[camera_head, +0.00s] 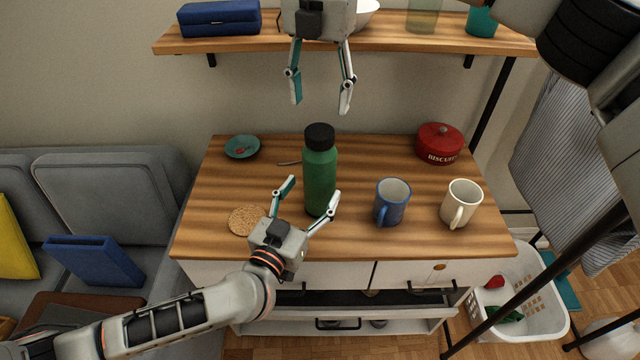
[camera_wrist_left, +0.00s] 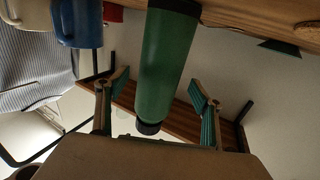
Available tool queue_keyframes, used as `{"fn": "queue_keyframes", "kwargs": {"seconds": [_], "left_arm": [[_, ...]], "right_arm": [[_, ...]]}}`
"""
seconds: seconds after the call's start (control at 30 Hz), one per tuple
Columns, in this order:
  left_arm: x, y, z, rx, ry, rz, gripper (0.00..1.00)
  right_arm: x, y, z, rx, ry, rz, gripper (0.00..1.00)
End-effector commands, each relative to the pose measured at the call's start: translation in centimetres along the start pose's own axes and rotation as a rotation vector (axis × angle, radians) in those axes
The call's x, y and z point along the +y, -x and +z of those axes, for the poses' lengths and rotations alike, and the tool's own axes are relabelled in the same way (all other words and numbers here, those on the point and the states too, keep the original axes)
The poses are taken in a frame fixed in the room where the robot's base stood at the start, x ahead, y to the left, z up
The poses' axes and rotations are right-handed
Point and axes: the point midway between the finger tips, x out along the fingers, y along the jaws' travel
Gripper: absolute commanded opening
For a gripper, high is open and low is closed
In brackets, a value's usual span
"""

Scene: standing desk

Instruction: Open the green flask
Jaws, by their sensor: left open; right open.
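The green flask (camera_head: 319,178) stands upright on the wooden desk top with its black cap (camera_head: 319,137) on. My left gripper (camera_head: 311,192) is open at the flask's lower front, its fingers spread to either side of the body. In the left wrist view the flask (camera_wrist_left: 165,65) appears upside down between the open fingers (camera_wrist_left: 160,108), with its black cap (camera_wrist_left: 149,128) at the lower end. I cannot tell whether a finger touches it. My right gripper (camera_head: 320,100) is open and empty above the cap, fingers pointing down, clear of the flask.
A blue mug (camera_head: 391,203) and a cream mug (camera_head: 460,205) stand right of the flask. A red biscuit tin (camera_head: 440,143) is at the back right. A cork coaster (camera_head: 246,219) and a teal dish (camera_head: 242,147) lie left. A wooden shelf (camera_head: 400,44) hangs behind.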

Motion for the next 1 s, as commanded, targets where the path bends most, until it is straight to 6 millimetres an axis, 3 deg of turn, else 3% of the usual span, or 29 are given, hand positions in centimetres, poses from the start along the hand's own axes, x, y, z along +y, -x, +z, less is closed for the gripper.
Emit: {"fn": "queue_keyframes", "kwargs": {"seconds": [0.3, 0.73, 1.0], "left_arm": [[0.0, -4.2, -0.1, 0.001, 0.001, -0.001, 0.67], [0.0, -5.1, -0.1, 0.001, 0.001, 0.0, 0.67], [0.0, -5.1, -0.1, 0.001, 0.001, 0.0, 0.0]], "right_arm": [[0.0, 0.0, -0.1, 0.001, 0.002, 0.001, 0.54], [0.0, 0.0, -0.1, 0.002, 0.003, 0.002, 0.54], [0.0, 0.0, -0.1, 0.002, 0.003, 0.002, 0.54]]}}
